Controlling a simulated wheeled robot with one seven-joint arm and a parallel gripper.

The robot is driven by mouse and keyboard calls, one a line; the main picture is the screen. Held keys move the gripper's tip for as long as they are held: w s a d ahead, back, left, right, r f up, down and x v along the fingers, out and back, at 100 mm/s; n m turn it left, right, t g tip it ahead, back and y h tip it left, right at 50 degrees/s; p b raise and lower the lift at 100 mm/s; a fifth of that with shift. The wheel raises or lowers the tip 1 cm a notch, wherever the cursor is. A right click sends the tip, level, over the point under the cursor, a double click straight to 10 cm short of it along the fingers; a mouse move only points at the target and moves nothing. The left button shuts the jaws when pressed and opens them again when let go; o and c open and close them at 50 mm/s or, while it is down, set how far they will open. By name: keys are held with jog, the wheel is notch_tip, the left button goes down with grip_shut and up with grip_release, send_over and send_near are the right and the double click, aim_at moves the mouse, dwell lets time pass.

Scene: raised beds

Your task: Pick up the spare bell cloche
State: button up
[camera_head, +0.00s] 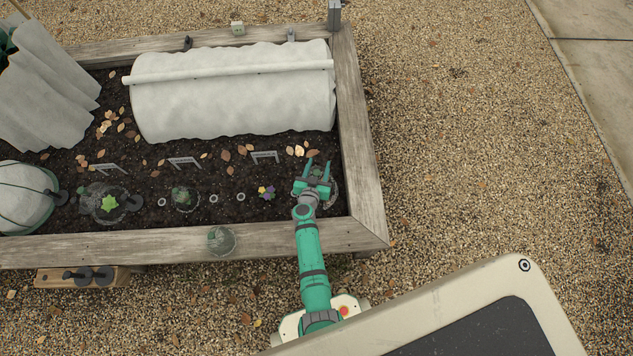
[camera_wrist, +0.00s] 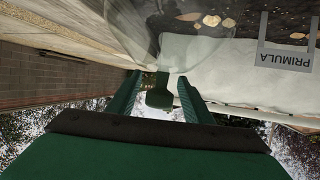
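My gripper (camera_head: 313,172) is open over the right end of the raised bed, above the soil. A clear bell cloche (camera_head: 334,193) stands there, partly hidden by my gripper and wrist. In the wrist view a clear dome (camera_wrist: 165,38) with a dark green knob (camera_wrist: 158,95) lies ahead of my gripper (camera_wrist: 158,82). The knob shows between the two fingers, with a gap on each side. Another clear bell-shaped cloche (camera_head: 221,240) sits on the front timber rim. The pictures do not mark which cloche is the spare.
The timber-edged bed (camera_head: 362,170) also holds a white fleece tunnel (camera_head: 235,95), small grey label signs (camera_head: 183,161), a green lettuce-like plant (camera_head: 109,203) and a yellow-purple flower (camera_head: 266,192). A white covered dome (camera_head: 22,195) stands at left. Gravel (camera_head: 470,150) is open at right.

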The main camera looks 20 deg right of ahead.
grip_shut()
